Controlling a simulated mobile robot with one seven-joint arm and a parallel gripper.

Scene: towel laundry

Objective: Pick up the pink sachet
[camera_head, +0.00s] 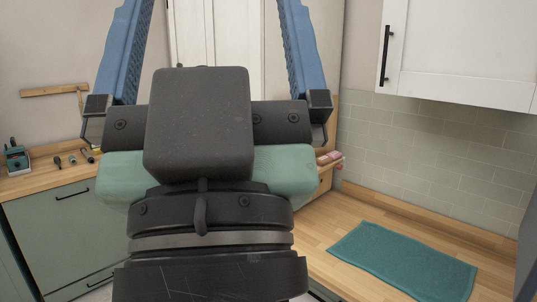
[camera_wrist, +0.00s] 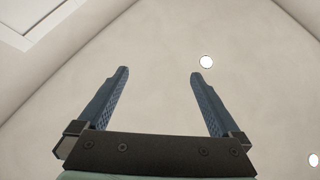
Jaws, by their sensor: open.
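A small pink item (camera_head: 330,158), which looks like the pink sachet, sits by the wall at the back of the wooden counter, just right of my gripper's body in the head view. My arm partly hides it, so its full shape cannot be told. My gripper (camera_head: 207,25) is raised large in front of the head camera, its two blue fingers wide apart and pointing up. Nothing is between them. In the wrist view my gripper (camera_wrist: 160,72) is open and faces the ceiling, and no sachet shows there.
A teal towel (camera_head: 402,259) lies flat on the right wooden counter (camera_head: 325,215). A white wall cabinet (camera_head: 460,50) hangs above it. At left, a green cabinet (camera_head: 60,235) carries a wooden top with small tools and a teal device (camera_head: 16,158).

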